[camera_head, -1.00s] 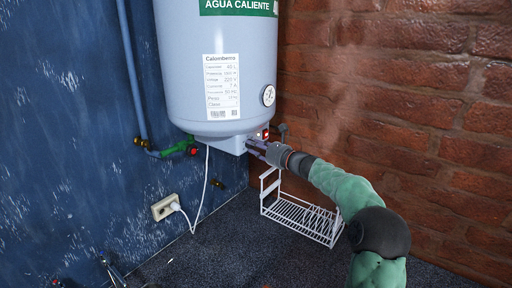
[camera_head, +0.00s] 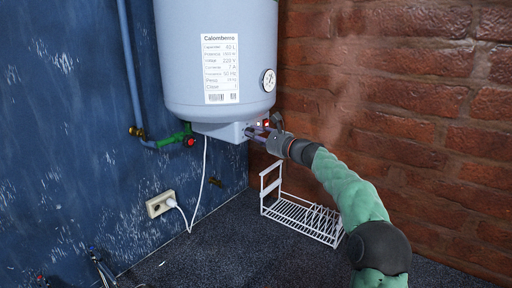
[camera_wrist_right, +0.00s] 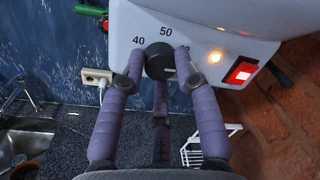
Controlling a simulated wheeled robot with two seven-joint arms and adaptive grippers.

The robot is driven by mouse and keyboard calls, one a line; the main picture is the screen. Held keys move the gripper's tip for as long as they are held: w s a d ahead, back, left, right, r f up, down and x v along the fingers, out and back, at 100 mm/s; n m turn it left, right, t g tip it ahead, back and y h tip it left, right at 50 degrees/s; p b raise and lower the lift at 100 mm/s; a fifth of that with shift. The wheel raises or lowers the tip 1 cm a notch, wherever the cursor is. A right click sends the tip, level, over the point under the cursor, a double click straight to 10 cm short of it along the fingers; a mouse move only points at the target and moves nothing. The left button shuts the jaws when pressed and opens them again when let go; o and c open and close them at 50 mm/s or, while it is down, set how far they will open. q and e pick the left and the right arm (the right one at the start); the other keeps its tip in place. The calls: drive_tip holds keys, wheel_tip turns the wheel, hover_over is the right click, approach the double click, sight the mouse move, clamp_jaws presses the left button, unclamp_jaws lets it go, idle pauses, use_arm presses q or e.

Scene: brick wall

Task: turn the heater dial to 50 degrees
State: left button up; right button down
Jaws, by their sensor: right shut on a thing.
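The heater (camera_head: 215,60) is a pale grey-blue tank on the blue wall, with a control box (camera_head: 222,130) under it. In the right wrist view its black round dial (camera_wrist_right: 157,62) sits below the printed numbers 40 and 50. A short white mark shows on the dial's lower right, partly beside a finger; I cannot tell its exact reading. My right gripper (camera_wrist_right: 160,75) has its purple fingers closed around the dial; it also shows at the box in the head view (camera_head: 258,134). My left gripper is out of view.
A lit red switch (camera_wrist_right: 241,71) and a glowing lamp (camera_wrist_right: 216,57) are right of the dial. A white wire rack (camera_head: 300,218) stands below my right arm. A socket with a plug (camera_head: 161,204) is on the blue wall. A brick wall (camera_head: 420,110) is at right.

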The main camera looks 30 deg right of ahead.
drive_tip(key=n+b, duration=0.3)
drive_tip(key=n, duration=0.3)
drive_tip(key=n+y+b, duration=0.1)
drive_tip(key=n+b, duration=0.2)
drive_tip(key=n, duration=0.3)
drive_tip(key=n+y+b, duration=0.1)
drive_tip(key=n+b, duration=0.2)
drive_tip(key=n, duration=0.4)
drive_tip(key=shift+w+d+f+g, duration=0.1)
drive_tip(key=shift+w+f+g, duration=0.05)
drive_tip(key=shift+f+g, duration=0.15)
drive_tip(key=shift+f, duration=0.1)
drive_tip(key=c, duration=1.3)
unclamp_jaws()
drive_tip(key=o, duration=0.4)
drive_tip(key=shift+r, duration=0.2)
